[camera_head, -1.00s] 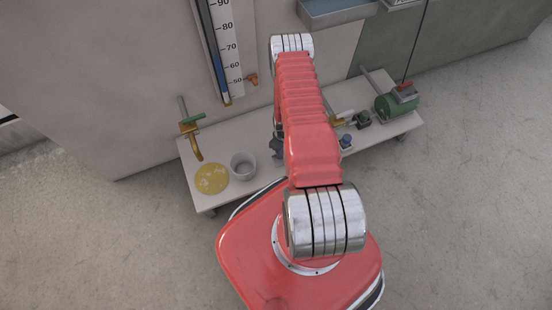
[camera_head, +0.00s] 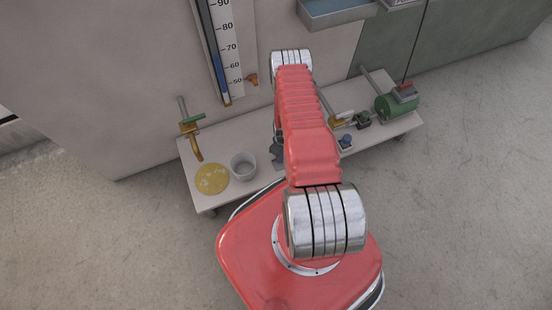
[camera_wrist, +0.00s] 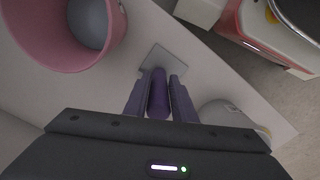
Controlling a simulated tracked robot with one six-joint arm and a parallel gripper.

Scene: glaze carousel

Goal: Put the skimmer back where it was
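In the wrist view a dark purple handle (camera_wrist: 158,100) stands between the two fingers of my gripper (camera_wrist: 160,82). The fingers appear shut on it. A small grey square plate (camera_wrist: 165,57) shows just beyond the handle's end, over the bench top. I take handle and plate to be the skimmer; how they join is hidden. In the head view my gripper (camera_head: 277,147) is a dark shape left of my red arm, low over the bench (camera_head: 222,133). The arm hides most of that spot, and I cannot tell whether the plate touches the bench.
A pink bucket (camera_wrist: 112,35) stands close by, upper left in the wrist view. A grey pot (camera_head: 243,166) and a yellow disc (camera_head: 212,179) are at the bench's left end, below a brass tap (camera_head: 195,145). A green motor (camera_head: 398,104) stands at the right end.

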